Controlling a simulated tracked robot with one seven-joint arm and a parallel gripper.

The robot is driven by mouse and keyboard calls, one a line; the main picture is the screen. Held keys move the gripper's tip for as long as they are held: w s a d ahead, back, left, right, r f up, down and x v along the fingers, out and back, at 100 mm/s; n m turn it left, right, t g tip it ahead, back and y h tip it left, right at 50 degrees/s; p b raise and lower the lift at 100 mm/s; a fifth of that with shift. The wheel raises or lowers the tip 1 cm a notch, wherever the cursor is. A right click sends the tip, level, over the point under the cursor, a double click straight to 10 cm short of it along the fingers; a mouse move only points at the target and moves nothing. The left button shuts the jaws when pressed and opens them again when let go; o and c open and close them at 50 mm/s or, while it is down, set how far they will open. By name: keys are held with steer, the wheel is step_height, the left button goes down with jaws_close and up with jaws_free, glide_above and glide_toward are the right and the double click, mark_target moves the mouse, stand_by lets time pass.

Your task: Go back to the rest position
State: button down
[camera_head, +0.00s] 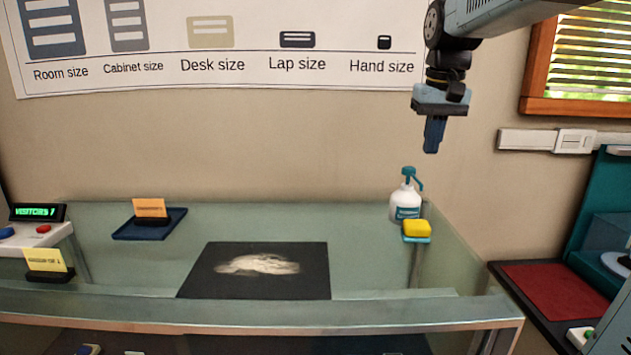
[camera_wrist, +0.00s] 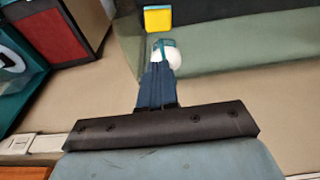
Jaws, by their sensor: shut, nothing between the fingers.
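My gripper (camera_head: 432,142) hangs in the air at the upper right in the head view, pointing down. It is above the glass case (camera_head: 370,230) and the white pump bottle (camera_head: 405,205), well clear of both. Its dark blue fingers are together with nothing between them. The wrist view shows my gripper (camera_wrist: 158,72) from behind, with the bottle (camera_wrist: 172,56) partly hidden beyond the fingertips. A yellow sponge (camera_head: 416,228) on a teal dish stands beside the bottle; it also shows in the wrist view (camera_wrist: 157,19).
A black mat (camera_head: 315,275) with a pale smear lies on the glass top. A blue tray (camera_head: 165,228) with an orange card and a visitor counter (camera_head: 38,213) are at left. A red-mat stand (camera_head: 560,295) is at right. A wall (camera_head: 300,140) stands behind.

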steer(key=s+f+t, duration=0.1)
steer(key=s+f, duration=0.4)
steer(key=s, duration=0.4)
steer(key=s+f+t, duration=0.2)
steer(key=s+f, duration=0.4)
steer(key=s, duration=0.4)
steer(key=shift+f+t, duration=0.2)
steer(key=shift+t, duration=0.1)
